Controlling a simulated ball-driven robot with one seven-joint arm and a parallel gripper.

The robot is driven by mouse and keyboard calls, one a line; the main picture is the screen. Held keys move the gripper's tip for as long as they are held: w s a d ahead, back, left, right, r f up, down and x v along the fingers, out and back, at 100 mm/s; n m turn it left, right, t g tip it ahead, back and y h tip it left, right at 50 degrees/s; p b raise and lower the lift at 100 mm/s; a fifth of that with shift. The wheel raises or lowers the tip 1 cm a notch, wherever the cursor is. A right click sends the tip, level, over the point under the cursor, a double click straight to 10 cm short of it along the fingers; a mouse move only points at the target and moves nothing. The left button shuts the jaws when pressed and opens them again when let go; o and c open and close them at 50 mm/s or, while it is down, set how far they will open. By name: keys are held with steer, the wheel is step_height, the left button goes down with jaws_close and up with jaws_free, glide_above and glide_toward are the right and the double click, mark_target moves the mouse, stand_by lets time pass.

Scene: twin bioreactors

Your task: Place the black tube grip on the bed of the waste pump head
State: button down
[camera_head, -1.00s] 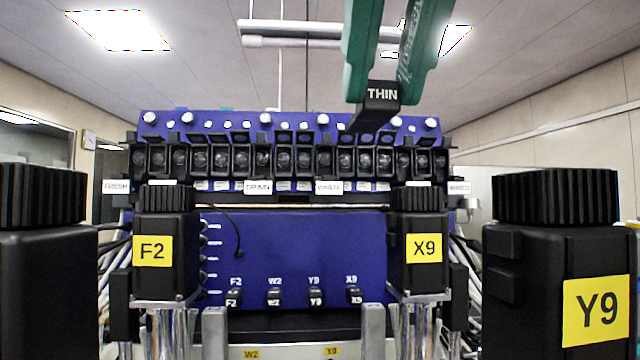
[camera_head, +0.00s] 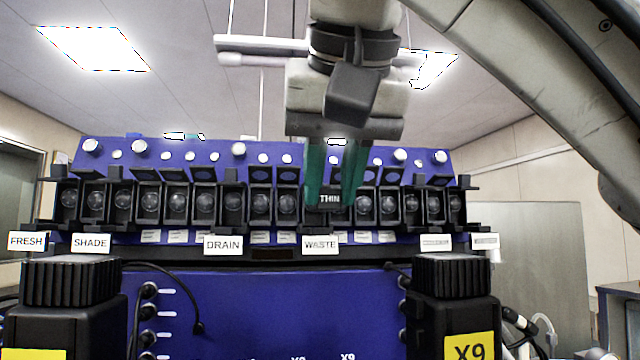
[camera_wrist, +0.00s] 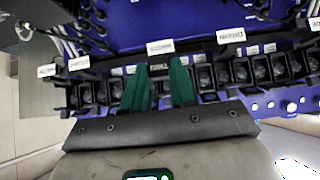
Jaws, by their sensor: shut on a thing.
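The black tube grip (camera_head: 330,199), marked THIN, is between the two green fingers of my gripper (camera_head: 333,190). My gripper is shut on it and points down. The grip is level with the row of black pump heads, above and slightly right of the WASTE label (camera_head: 320,244). The waste pump head's bed is hidden behind the grip and fingers; I cannot tell whether the grip touches it. In the wrist view the grip (camera_wrist: 158,70) shows upside down between the fingertips (camera_wrist: 159,82), at the row of pump heads.
Similar pump heads (camera_head: 205,208) stand close on both sides along the blue rack (camera_head: 262,310). DRAIN (camera_head: 223,244), SHADE (camera_head: 90,243) and FRESH (camera_head: 27,241) labels are to the left. Black-capped blocks stand in front at left (camera_head: 70,282) and right (camera_head: 453,276).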

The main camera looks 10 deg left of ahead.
mark_target(321, 200)
steer(key=w, duration=0.1)
steer(key=w+a+p, duration=0.1)
steer(key=w, duration=0.1)
steer(key=shift+w+r, duration=0.1)
steer(key=w, duration=0.1)
steer(key=w+p, duration=0.1)
steer(key=w+a+p, duration=0.1)
steer(key=shift+w+f, duration=0.35)
steer(key=shift+w, duration=0.05)
steer(key=shift+f, duration=0.5)
steer(key=shift+f, duration=0.2)
steer(key=c, duration=0.9)
jaws_free()
steer(key=shift+r, duration=0.15)
